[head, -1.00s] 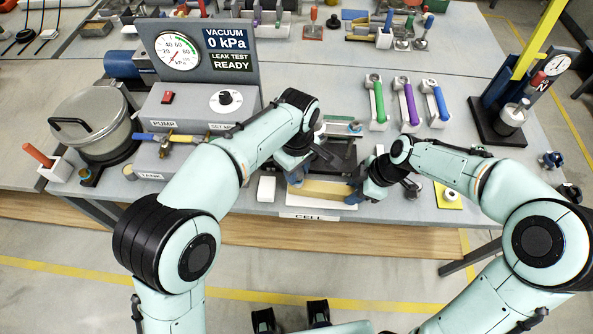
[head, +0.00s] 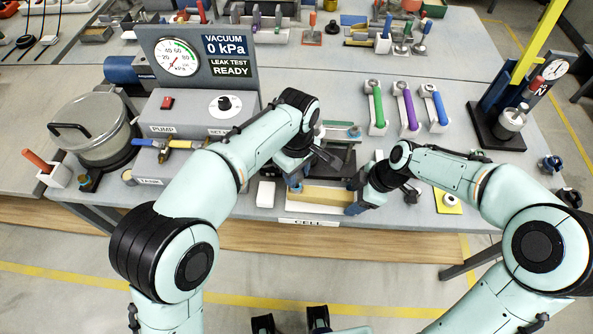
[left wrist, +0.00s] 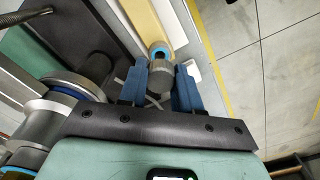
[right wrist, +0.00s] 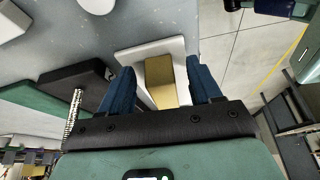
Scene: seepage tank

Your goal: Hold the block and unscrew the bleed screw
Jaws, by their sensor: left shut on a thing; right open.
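The tan block (head: 325,196) lies in a white tray (head: 290,209) labelled CELL at the table's front edge. It also shows in the left wrist view (left wrist: 145,22) and the right wrist view (right wrist: 160,80). A dark round knob with a blue ring, seemingly the bleed screw (left wrist: 160,78), sits at the block's left end. My left gripper (head: 295,184) is shut on this knob; its blue fingers flank it. My right gripper (head: 351,197) is open at the block's right end. Its fingers stand either side of the block, apart from it in the right wrist view.
A dark plate with a green part (head: 342,131) lies behind the tray. The pump box (head: 190,112) with its gauge panel stands at left, beside a glass-walled pot (head: 95,130). Green, purple and blue handled tools (head: 408,108) stand behind right. A yellow pad (head: 447,200) lies right.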

